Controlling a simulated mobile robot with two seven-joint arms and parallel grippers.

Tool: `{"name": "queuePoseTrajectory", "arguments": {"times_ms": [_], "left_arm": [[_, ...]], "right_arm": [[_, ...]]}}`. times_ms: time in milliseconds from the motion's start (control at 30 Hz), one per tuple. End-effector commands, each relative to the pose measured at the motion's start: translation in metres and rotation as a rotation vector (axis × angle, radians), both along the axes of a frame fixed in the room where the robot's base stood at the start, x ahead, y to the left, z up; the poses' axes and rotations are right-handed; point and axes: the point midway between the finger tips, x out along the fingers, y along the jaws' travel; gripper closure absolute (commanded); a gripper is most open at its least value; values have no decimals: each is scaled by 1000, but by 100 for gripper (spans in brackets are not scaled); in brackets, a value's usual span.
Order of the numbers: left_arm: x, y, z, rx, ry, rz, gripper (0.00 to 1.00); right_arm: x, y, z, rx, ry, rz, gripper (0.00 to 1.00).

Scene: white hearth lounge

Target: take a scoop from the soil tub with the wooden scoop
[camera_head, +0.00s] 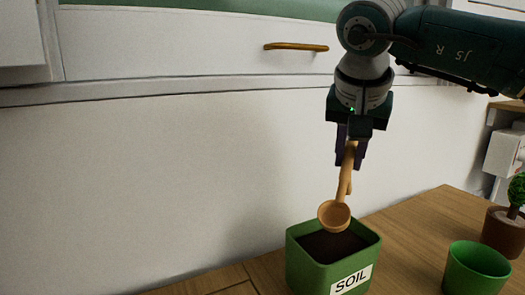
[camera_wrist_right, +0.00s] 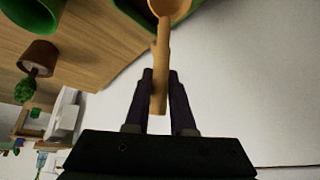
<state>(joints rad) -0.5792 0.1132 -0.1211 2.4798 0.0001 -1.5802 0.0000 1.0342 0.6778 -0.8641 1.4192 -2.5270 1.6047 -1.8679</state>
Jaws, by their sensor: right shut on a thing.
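The wooden scoop (camera_head: 334,214) hangs from my right gripper (camera_head: 351,160), bowl end down, in the head view. The gripper is shut on its handle. The bowl is over the back part of the green soil tub (camera_head: 363,259), which has a white SOIL label and dark soil (camera_head: 322,247) inside. I cannot tell whether the bowl touches the soil; no soil shows in it. In the right wrist view the scoop (camera_wrist_right: 163,60) runs up from between the fingers (camera_wrist_right: 163,95), its bowl cut by the top edge. My left gripper is not in view.
A green pot (camera_head: 475,270) stands on the wooden table (camera_head: 415,235) right of the tub. A small potted plant (camera_head: 505,228) is at the right edge. The white wall (camera_head: 150,180) is close behind the tub. Bare table lies between tub and pot.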

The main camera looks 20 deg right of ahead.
Motion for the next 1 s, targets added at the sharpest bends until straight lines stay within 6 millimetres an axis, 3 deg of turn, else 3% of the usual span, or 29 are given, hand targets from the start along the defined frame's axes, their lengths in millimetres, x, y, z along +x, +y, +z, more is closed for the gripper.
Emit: {"name": "queuePoseTrajectory", "arguments": {"times_ms": [200,733,1000], "left_arm": [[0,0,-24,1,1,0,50],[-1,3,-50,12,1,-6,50],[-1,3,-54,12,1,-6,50]], "right_arm": [[0,0,-23,0,0,-1,100],[0,0,-67,0,0,-1,100],[0,0,-75,1,-1,-2,100]]}}
